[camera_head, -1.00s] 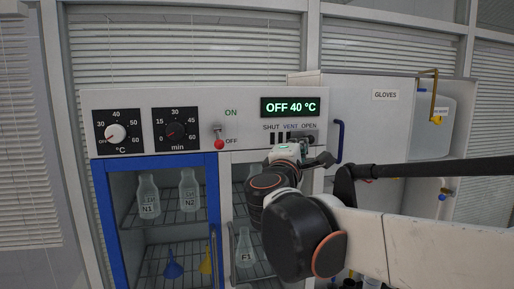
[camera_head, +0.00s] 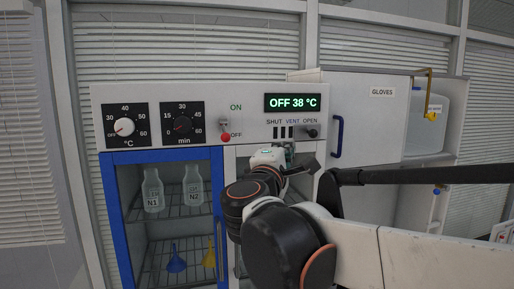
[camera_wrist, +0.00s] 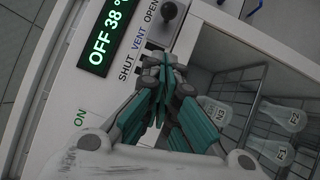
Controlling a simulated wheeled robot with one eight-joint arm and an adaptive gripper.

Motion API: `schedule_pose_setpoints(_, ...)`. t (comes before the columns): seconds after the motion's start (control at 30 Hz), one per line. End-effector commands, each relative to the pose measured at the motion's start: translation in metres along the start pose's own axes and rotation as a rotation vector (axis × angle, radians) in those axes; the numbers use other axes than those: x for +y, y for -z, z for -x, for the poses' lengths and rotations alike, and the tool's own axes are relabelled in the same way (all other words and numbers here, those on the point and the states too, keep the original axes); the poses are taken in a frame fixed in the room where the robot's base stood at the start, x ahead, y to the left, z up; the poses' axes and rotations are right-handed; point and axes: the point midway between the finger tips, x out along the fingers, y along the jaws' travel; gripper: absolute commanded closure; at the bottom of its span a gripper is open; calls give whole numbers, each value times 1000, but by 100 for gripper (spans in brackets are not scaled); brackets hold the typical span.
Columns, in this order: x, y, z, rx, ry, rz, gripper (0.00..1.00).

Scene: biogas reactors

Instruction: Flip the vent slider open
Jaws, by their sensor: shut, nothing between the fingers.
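The vent slider's dark knob (camera_head: 312,133) sits at the right end of its track, under the word OPEN on the white control panel. It also shows in the wrist view, the knob (camera_wrist: 168,11) beside OPEN. Dark vent slots (camera_head: 283,132) show left of the knob. My gripper (camera_head: 290,150) is just below the panel's vent strip, lower and to the left of the knob, apart from it. In the wrist view my gripper (camera_wrist: 158,78) has its green-padded fingers together and empty, pointing towards the slots and partly covering that area.
The display (camera_head: 293,103) reads OFF 38 °C. A red-tipped ON/OFF switch (camera_head: 225,131) and two dials (camera_head: 125,126) are to the left. Below are a blue-framed door (camera_head: 113,215) and shelves with bottles (camera_head: 193,187). A white GLOVES cabinet (camera_head: 370,120) stands to the right.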

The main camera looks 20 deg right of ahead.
Motion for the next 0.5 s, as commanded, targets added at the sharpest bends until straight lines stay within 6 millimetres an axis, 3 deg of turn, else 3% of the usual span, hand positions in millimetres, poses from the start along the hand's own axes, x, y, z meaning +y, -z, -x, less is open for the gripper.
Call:
schedule_pose_setpoints(0.2, -1, 1, 40, 3, 0, 0, 100)
schedule_pose_setpoints(0.5, 0, 0, 60, -1, 0, 0, 100)
